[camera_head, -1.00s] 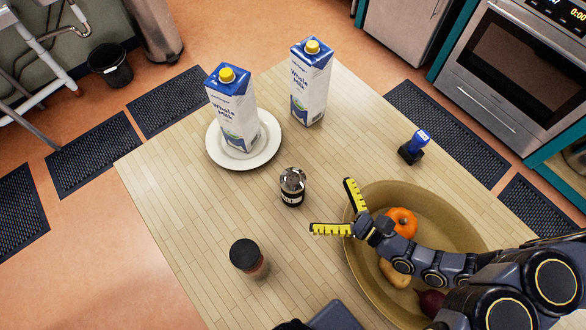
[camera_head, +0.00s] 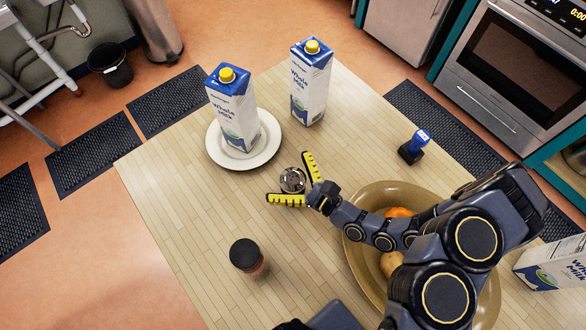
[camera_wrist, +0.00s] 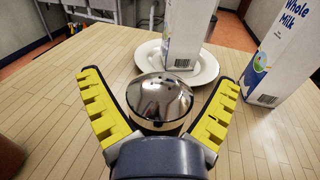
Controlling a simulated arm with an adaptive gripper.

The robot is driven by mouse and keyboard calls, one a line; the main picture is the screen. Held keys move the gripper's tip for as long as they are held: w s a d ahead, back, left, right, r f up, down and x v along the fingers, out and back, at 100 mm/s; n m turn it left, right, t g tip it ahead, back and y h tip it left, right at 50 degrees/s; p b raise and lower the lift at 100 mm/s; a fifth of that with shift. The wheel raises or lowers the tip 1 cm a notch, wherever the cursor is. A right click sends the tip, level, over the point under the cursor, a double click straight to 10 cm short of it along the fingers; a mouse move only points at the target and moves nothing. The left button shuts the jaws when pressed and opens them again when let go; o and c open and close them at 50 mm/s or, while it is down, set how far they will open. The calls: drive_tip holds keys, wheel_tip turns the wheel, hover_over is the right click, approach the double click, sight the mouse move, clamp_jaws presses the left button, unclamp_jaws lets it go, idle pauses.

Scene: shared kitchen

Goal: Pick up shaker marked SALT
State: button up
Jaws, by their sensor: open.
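The shaker (camera_head: 292,180) with a shiny metal domed top stands upright on the wooden table; its lower body and label are hidden behind my gripper in the head view. In the wrist view its round chrome top (camera_wrist: 159,97) sits between my yellow fingers. My gripper (camera_head: 298,182) is open, with one finger on each side of the shaker. In the wrist view the open fingers (camera_wrist: 160,108) show gaps beside the shaker's top, and I cannot tell whether anything touches.
A milk carton (camera_head: 236,115) stands on a white plate (camera_head: 272,152) behind the shaker, with another carton (camera_head: 310,85) to its right. A dark-lidded jar (camera_head: 246,255) stands front left. A large bowl (camera_head: 352,262) lies under my arm. A blue stamp (camera_head: 415,148) stands right.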

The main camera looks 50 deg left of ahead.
drive_tip(key=shift+a, duration=0.15)
drive_tip(key=c, duration=1.3)
drive_tip(key=shift+c, duration=0.2)
drive_tip(key=shift+r, duration=0.1)
